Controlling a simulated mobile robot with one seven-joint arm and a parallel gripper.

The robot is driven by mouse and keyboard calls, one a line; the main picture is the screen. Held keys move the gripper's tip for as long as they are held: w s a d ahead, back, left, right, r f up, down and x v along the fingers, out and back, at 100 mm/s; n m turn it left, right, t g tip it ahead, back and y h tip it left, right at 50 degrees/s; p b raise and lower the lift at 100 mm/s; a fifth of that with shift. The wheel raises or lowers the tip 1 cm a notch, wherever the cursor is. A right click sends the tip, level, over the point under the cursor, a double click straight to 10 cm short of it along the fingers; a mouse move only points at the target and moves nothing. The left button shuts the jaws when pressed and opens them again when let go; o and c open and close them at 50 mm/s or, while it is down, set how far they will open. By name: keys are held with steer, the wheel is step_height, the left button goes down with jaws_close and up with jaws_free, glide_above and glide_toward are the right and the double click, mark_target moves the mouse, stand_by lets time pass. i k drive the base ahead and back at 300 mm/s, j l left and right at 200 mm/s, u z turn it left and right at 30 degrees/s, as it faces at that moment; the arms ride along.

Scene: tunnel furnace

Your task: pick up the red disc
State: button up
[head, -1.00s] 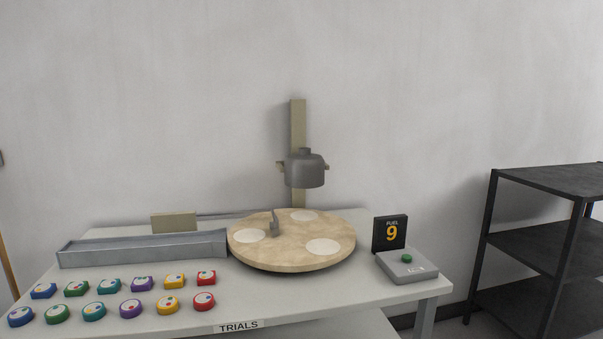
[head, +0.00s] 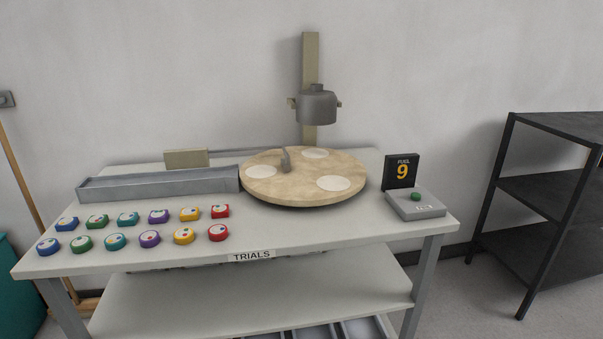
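The red disc (head: 218,233) is round, with a pale top face bearing coloured dots. It lies flat at the right end of the front row of pieces on the white table (head: 330,231). A red block with squarer sides (head: 220,211) sits just behind it, at the right end of the back row. A yellow disc (head: 184,236) lies to its left, a small gap apart. Nothing covers the red disc. My gripper is not in view.
Several other coloured pieces fill both rows to the left. A grey trough (head: 160,187) and a round turntable (head: 300,190) stand behind. A dark shelf (head: 550,190) stands beyond. Table front right of the disc is clear.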

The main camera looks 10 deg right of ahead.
mark_target(219, 232)
steer(key=l+u, duration=0.15)
steer(key=u, duration=0.4)
steer(key=i+l+u, duration=0.1)
steer(key=l+u, duration=0.2)
steer(key=l, duration=0.2)
steer(key=l+u, duration=0.25)
steer(key=l, duration=0.25)
steer(key=i+l, duration=0.1)
steer(key=l, duration=0.4)
steer(key=i+l+u, duration=0.1)
steer(key=l, duration=0.4)
steer(key=i+l, duration=0.2)
steer(key=i, duration=0.1)
